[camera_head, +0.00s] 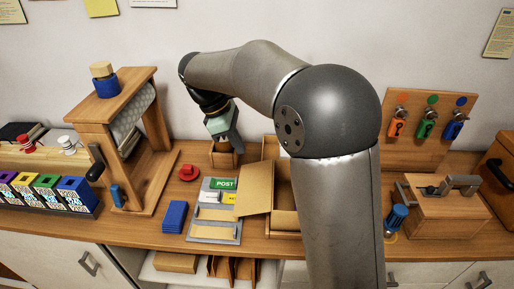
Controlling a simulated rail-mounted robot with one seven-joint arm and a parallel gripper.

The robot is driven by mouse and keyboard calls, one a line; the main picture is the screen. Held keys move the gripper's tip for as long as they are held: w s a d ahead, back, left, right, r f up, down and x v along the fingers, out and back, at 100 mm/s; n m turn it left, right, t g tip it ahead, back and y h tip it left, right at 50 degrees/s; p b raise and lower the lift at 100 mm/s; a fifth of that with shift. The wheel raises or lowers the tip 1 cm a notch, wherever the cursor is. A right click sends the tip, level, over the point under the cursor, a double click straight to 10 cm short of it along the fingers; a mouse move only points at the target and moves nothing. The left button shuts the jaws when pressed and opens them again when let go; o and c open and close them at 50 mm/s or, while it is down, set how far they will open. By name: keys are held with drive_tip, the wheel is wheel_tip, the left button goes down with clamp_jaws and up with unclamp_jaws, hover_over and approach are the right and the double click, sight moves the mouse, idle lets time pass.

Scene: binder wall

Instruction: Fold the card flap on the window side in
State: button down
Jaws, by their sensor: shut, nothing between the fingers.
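An open card box (284,220) stands on the wooden bench, partly hidden behind my arm. A flap (254,204) on its left side is folded outward and slopes down toward the grey tray. Another tan card panel (270,150) stands up at the back of the box. The right side of the box is hidden by my arm, so any flap there cannot be seen. No window shows, so I cannot tell which side is the window side. My gripper (226,146) points down behind and left of the box, shut and empty, apart from the left flap. Its fingertips are hard to make out.
A small wooden holder (224,158) is just below my gripper. The grey tray (213,232) with a POST label lies left of the box. A red knob (188,173) and blue block (174,217) are further left. A wooden press (127,140) stands at left.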

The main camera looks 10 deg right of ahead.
drive_tip(key=shift+s+d+f+p, duration=0.15)
drive_tip(key=shift+s+d+f, duration=0.1)
drive_tip(key=shift+d, duration=0.55)
drive_tip(key=shift+s+d+f+p, duration=0.1)
drive_tip(key=shift+d+f+p, duration=0.15)
drive_tip(key=shift+d, duration=0.55)
drive_tip(key=shift+s+d+f+p, duration=0.1)
drive_tip(key=shift+s+d+f, duration=0.15)
drive_tip(key=shift+d, duration=0.55)
drive_tip(key=shift+w+a, duration=0.1)
drive_tip(key=shift+a, duration=0.05)
